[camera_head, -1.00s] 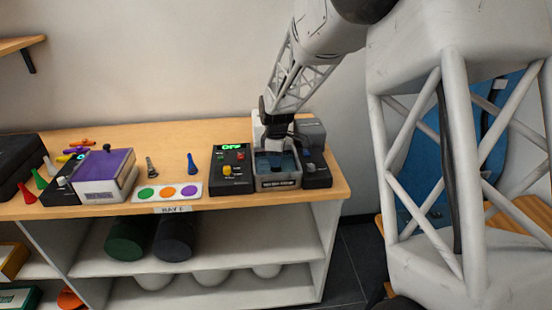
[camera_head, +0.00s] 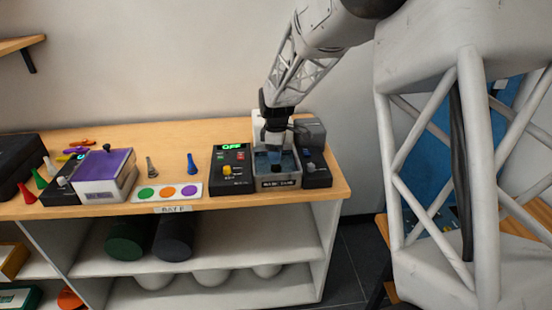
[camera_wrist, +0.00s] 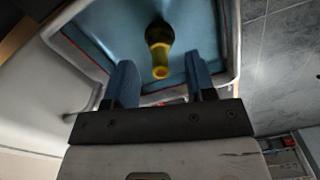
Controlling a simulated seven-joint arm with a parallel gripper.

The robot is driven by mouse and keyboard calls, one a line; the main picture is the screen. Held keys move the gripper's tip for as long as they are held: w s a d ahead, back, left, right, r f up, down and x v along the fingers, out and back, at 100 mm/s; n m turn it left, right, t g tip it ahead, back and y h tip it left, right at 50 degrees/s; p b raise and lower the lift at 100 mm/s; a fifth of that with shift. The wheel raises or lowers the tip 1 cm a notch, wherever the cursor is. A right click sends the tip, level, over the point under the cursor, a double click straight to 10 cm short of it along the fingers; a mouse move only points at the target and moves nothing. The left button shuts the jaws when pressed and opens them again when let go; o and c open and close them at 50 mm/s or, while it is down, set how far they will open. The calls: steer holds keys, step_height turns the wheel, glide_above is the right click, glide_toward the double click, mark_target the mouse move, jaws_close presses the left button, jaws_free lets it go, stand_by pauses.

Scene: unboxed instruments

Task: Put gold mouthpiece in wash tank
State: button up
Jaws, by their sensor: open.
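The wash tank (camera_head: 278,183) is a grey open box with a blue inside, at the right end of the bench. My gripper (camera_head: 274,150) points down over the tank opening. In the wrist view its two blue fingers (camera_wrist: 159,68) are apart and open. The gold mouthpiece (camera_wrist: 158,38) shows against the tank's blue inside (camera_wrist: 110,22), in line with the gap between the fingers, and neither finger visibly touches it. I cannot tell whether it rests on the tank floor. In the head view it is not clearly made out.
A black control box (camera_head: 231,178) with a green display stands left of the tank, and a dark unit (camera_head: 315,170) stands right. Further left are a blue mouthpiece (camera_head: 191,164), a grey one (camera_head: 152,167), a card with coloured dots (camera_head: 166,192) and a purple-lidded box (camera_head: 104,175).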

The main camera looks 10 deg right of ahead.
steer(key=shift+r, duration=2.65)
steer(key=shift+s+d+r, duration=0.15)
steer(key=shift+s+r, duration=0.2)
steer(key=shift+s, duration=0.05)
steer(key=s+d+r+m+t, duration=0.1)
steer(key=s+d+r+m, duration=0.25)
steer(key=s, duration=0.75)
steer(key=s+d+r+m, duration=0.2)
steer(key=s+r+m, duration=0.15)
steer(key=s, duration=0.65)
steer(key=s+d+r+m+t, duration=0.1)
steer(key=s+d+r+m, duration=0.2)
steer(key=s, duration=0.8)
steer(key=s+f+m, duration=0.2)
steer(key=s+m, duration=0.3)
steer(key=s, duration=0.6)
steer(key=shift+s+d+f+t, duration=0.15)
steer(key=shift+f+t, duration=0.05)
steer(key=shift+t, duration=0.2)
steer(key=shift+o, duration=0.2)
